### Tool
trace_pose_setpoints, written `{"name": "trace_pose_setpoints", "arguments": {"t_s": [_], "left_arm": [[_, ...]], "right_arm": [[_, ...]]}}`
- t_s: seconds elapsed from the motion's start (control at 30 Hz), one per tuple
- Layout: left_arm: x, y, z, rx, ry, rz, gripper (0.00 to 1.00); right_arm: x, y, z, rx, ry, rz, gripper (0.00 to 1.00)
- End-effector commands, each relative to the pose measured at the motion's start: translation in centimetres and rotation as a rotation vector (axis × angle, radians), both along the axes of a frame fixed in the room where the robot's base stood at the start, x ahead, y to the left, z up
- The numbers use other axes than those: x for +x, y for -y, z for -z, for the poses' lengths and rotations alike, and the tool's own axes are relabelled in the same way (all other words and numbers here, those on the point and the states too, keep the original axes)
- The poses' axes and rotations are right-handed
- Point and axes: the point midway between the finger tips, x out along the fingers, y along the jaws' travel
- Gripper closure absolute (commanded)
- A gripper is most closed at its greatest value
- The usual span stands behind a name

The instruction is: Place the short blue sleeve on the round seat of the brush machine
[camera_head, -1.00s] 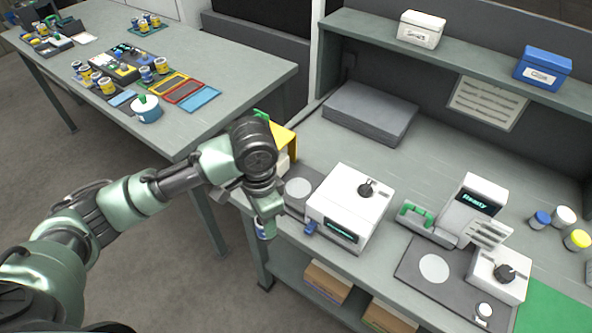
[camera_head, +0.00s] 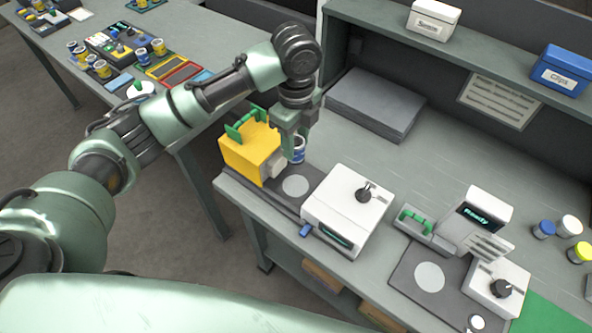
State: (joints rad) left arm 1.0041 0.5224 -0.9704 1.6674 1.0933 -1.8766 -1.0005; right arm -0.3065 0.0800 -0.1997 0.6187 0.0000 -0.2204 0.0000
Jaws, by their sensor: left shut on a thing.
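My left gripper (camera_head: 291,140) points down and is shut on the short blue sleeve (camera_head: 298,150), a blue and white cylinder partly hidden by the fingers. It is at the near left part of the workbench, just behind a light grey round seat (camera_head: 295,186) on a dark base plate. A yellow machine (camera_head: 250,152) with a green handle stands left of that seat, and a white box with a black knob (camera_head: 347,208) stands right of it. Which of the machines is the brush machine I cannot tell for certain. My right gripper is not in view.
Grey sheets (camera_head: 376,104) are stacked behind. Capped jars (camera_head: 568,227) stand at the right. The side table (camera_head: 200,45) holds several sleeves and trays. The bench middle is clear.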

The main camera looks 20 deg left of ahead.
Motion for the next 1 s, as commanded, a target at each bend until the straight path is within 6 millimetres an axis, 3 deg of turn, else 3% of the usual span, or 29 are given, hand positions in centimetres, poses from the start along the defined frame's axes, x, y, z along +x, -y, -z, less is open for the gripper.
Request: {"name": "trace_pose_setpoints", "arguments": {"t_s": [0.1,0.3,0.47,0.7,1.0], "left_arm": [[-0.1,-0.1,3.0,0.001,-0.005,-0.002,1.0],[-0.1,0.0,6.8,-0.001,-0.001,-0.001,1.0],[0.0,0.0,8.1,0.0,0.0,-0.001,1.0],[0.0,0.0,11.5,0.0,-0.001,-0.002,1.0],[0.0,0.0,12.0,-0.001,0.002,0.0,1.0]], "right_arm": [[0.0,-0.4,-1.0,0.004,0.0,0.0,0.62],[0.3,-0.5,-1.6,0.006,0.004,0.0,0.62],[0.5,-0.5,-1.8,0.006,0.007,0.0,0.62],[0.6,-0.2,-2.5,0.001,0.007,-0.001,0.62],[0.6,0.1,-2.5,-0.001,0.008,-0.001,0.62]]}}
